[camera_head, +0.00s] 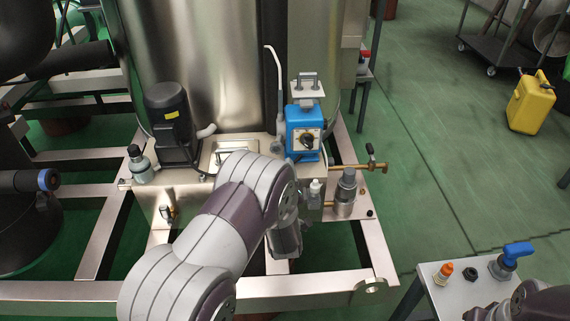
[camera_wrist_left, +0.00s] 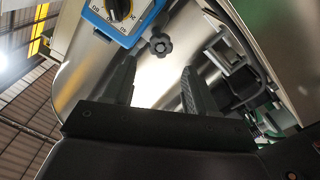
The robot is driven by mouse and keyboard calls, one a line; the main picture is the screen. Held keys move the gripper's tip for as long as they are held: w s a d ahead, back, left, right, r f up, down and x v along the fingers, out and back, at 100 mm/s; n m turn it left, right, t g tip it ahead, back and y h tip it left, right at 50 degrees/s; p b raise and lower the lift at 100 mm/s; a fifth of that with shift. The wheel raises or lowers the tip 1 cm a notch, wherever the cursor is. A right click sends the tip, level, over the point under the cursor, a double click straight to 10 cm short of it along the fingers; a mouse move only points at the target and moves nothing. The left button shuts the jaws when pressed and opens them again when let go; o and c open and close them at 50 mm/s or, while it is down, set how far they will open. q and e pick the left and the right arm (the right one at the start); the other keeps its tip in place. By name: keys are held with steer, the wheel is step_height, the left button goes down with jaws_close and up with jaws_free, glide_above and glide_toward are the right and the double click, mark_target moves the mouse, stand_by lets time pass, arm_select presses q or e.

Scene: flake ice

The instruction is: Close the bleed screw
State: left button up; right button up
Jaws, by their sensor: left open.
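The blue dosing pump (camera_head: 303,132) with its black dial stands on the steel plate before the tank. Its blue dial face also shows at the top of the left wrist view (camera_wrist_left: 115,22). A small dark lobed knob, apparently the bleed screw (camera_wrist_left: 158,45), sits just below the pump there. My left gripper (camera_wrist_left: 158,70) is open, its two black fingers apart, and the knob appears beyond the fingertips in line with the gap. Nothing is between the fingers. In the head view my left arm hides the fingertips and the knob cannot be made out. My right arm shows only at the bottom right corner.
A black motor (camera_head: 171,125) stands left of the pump. A brass valve pipe (camera_head: 345,167) and a grey cylinder (camera_head: 346,190) stand to its right. A side table (camera_head: 455,295) carries a blue-handled valve (camera_head: 513,255).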

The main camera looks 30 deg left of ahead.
mark_target(277, 150)
arm_select(q)
steer(key=shift+b+x, duration=1.2)
steer(key=shift+x, duration=2.3)
steer(key=shift+w, duration=0.15)
